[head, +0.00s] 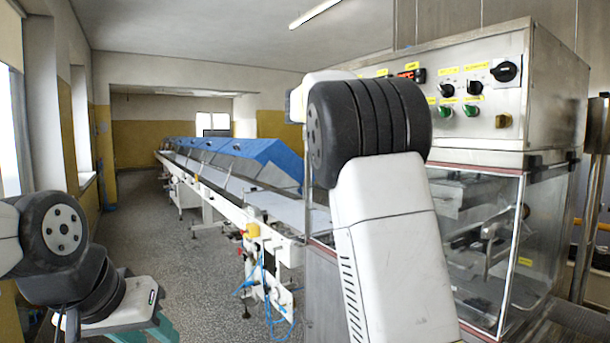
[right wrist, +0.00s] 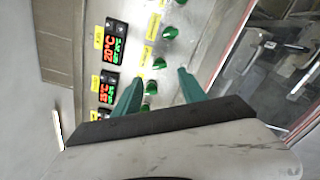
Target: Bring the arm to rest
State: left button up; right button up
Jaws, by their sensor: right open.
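My right arm (head: 385,230) rises in the middle of the head view, in front of the enrober machine. Its gripper is hidden there. In the right wrist view my right gripper (right wrist: 160,88) shows two green fingers standing apart, with nothing between them. They point toward the steel control panel (right wrist: 190,40); contact cannot be made out. My left arm (head: 60,240) is folded at the lower left of the head view. Green parts of my left gripper (head: 145,331) show at the bottom edge, and its fingertips are cut off.
The steel control box (head: 560,90) with knobs stands above a glazed cabinet (head: 480,245) at the right. A long conveyor (head: 215,190) with blue covers (head: 250,160) runs back into the room. Blue hoses (head: 270,300) hang at its near end. The speckled floor (head: 150,235) left of it is clear.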

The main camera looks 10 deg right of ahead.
jog(key=s+d+f+m+y, duration=0.1)
jog(key=s+f+y, duration=0.2)
jog(key=f, duration=0.4)
jog(key=s+d+f+m+g+y, duration=0.1)
jog(key=s+f+y, duration=0.15)
jog(key=f, duration=0.35)
jog(key=s+d+f+m+y, duration=0.1)
jog(key=s+f+y, duration=0.2)
jog(key=f, duration=0.4)
jog(key=s+a+f+m+y, duration=0.3)
jog(key=s+a+f+y, duration=0.2)
jog(key=s+a, duration=0.6)
jog(key=s+a+f+m+y, duration=0.4)
jog(key=s+a+f, duration=0.5)
jog(key=s+a, duration=0.3)
jog(key=shift+s+a+f+y, duration=0.15)
jog(key=shift+s+f+y, duration=0.1)
jog(key=shift+s+y, duration=0.35)
jog(key=shift+w, duration=0.1)
